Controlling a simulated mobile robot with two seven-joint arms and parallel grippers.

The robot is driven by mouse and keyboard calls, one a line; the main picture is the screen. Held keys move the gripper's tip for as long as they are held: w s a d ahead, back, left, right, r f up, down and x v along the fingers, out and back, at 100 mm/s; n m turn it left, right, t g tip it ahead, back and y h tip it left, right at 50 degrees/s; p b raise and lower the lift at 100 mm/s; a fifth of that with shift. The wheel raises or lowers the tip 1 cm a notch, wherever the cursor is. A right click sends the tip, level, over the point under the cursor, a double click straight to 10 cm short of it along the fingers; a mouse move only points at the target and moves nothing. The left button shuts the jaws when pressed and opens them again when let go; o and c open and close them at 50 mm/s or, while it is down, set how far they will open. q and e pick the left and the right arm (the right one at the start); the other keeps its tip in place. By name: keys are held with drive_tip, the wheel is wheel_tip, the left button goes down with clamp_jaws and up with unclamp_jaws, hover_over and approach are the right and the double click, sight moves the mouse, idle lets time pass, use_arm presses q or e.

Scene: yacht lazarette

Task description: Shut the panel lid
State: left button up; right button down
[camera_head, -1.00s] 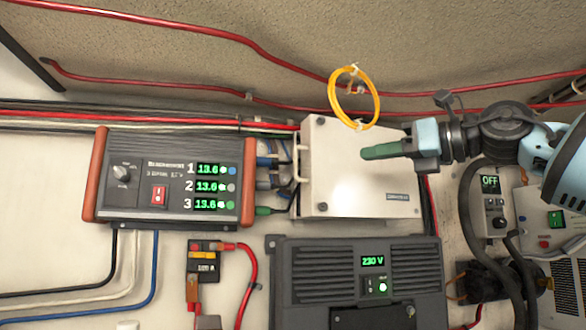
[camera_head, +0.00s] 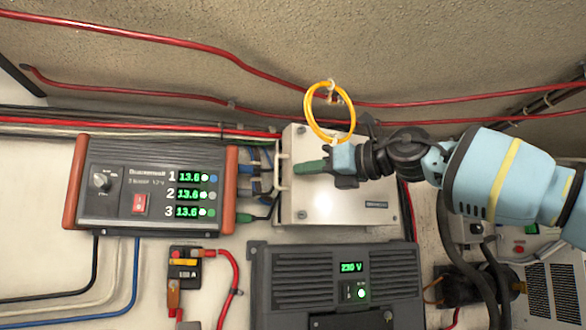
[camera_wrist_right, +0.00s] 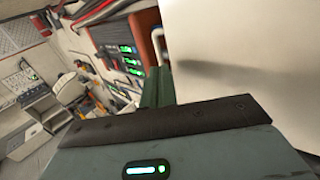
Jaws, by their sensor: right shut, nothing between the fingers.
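The panel lid (camera_head: 335,205) is a pale, flat cover with screws at its corners and a small label at its lower right. It sits at the middle of the wall, with a white handle (camera_head: 284,172) on its left side. In the head view it looks closed or nearly so; I cannot tell if a gap remains. My right gripper (camera_head: 300,167) is shut and empty, its green fingers lying in front of the lid's left part and pointing left. The right wrist view shows the fingers (camera_wrist_right: 157,88) beside a large pale surface (camera_wrist_right: 245,60). Contact is unclear. My left gripper is not in view.
A charger (camera_head: 150,185) with orange ends and green readouts is left of the panel. A dark 230 V unit (camera_head: 337,280) is below it. A yellow cable loop (camera_head: 309,117) hangs at the panel's top edge. Red cables (camera_head: 180,40) run along the wall above.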

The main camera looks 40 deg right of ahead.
sight(289, 174)
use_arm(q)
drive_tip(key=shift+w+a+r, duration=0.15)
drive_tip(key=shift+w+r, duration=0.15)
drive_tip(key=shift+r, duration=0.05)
use_arm(e)
drive_tip(key=shift+x, duration=1.95)
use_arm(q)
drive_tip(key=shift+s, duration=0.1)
